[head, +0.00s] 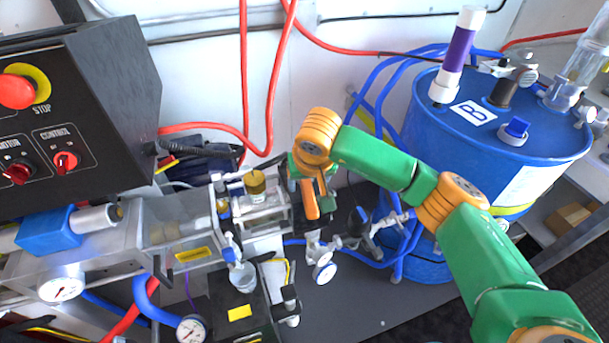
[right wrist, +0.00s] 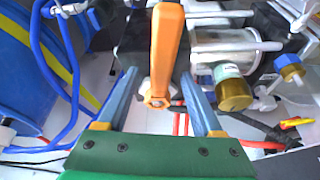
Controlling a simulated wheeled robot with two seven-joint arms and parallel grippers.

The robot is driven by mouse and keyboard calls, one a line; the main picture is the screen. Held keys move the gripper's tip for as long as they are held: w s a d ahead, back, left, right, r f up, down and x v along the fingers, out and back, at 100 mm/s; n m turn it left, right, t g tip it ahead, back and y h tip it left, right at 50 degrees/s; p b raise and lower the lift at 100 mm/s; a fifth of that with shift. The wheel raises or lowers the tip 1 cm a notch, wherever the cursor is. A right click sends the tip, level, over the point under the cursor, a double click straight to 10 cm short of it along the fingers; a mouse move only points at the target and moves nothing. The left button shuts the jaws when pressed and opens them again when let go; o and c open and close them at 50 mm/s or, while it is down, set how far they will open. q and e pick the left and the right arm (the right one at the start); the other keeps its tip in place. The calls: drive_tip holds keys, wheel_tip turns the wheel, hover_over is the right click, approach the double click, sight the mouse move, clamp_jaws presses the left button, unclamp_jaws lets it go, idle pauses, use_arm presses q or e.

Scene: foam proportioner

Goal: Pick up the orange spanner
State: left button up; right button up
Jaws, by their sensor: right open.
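The orange spanner (head: 311,201) shows in the head view just beyond my right gripper (head: 313,186), beside the clear-walled pump unit. My right gripper (right wrist: 158,76) is open there, with one blue-grey finger on each side of the spanner. Gaps show between the spanner and both fingers. I cannot tell how deep the spanner lies relative to the fingertips. My left gripper is not in view.
A blue drum (head: 435,130) with hoses stands to the right. A black control box (head: 90,110) with a red stop button is at the left. The metal pump unit with a brass cap (head: 255,183) sits close beside my right gripper.

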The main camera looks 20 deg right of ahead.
drive_tip(key=shift+f, duration=0.2)
idle(0.3)
clamp_jaws()
